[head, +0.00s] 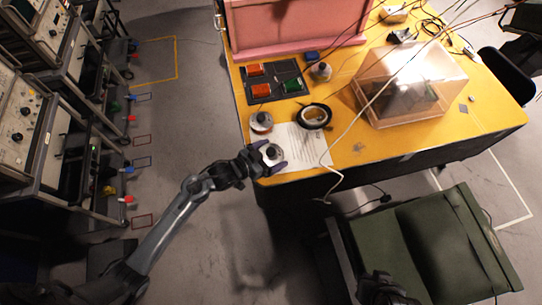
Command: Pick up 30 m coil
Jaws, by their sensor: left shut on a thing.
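My left gripper (270,155) reaches the near left corner of the yellow table and is shut on a small round coil (273,151), pale with a dark centre. Its fingers are on either side of the coil. I cannot read a length marking on it, nor tell whether it still touches the table. A similar small round coil (261,121) sits just behind it on the table.
The yellow table (355,152) also holds a dark tray (274,82) with red and green blocks, a small round container (321,71), a clear box (408,85) and a pale cable (343,126). Equipment racks line the left.

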